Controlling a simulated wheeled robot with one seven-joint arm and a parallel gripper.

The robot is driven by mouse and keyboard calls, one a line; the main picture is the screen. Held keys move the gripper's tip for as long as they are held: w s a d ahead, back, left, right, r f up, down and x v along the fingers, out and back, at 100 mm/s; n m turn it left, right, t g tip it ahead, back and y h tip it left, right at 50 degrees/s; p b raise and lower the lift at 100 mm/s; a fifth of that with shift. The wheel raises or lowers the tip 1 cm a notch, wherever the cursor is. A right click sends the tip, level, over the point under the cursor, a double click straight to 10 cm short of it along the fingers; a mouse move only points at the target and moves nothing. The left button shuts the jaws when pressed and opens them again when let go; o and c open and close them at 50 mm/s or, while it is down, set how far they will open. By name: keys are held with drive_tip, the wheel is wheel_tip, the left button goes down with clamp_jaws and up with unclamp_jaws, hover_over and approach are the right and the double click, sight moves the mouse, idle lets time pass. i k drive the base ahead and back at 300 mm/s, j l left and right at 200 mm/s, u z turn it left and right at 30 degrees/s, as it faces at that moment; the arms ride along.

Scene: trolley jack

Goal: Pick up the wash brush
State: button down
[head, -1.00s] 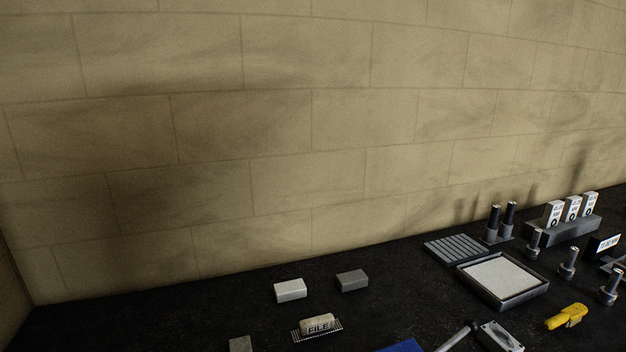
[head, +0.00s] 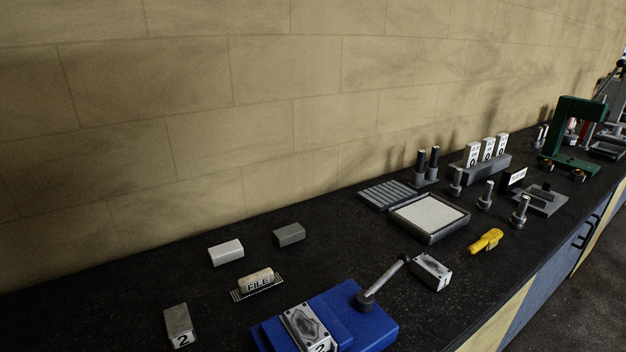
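I cannot surely tell which thing is the wash brush. A small yellow tool (head: 486,240) lies on the black bench top in front of the grey-rimmed tray; it is too small to make out bristles. A block marked FILE (head: 257,280) with a dark bristly strip under it lies at the lower left of the bench. My gripper is not in view, and nothing is seen being held.
The black bench (head: 120,300) runs along a block wall. A blue vise-like fixture (head: 370,325) with a lever stands at front. The grey-rimmed tray (head: 458,231), a ribbed plate (head: 387,195), upright posts and a green press frame (head: 572,135) stand to the right.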

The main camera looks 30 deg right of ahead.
sight(490, 240)
drive_tip(key=z, duration=1.2)
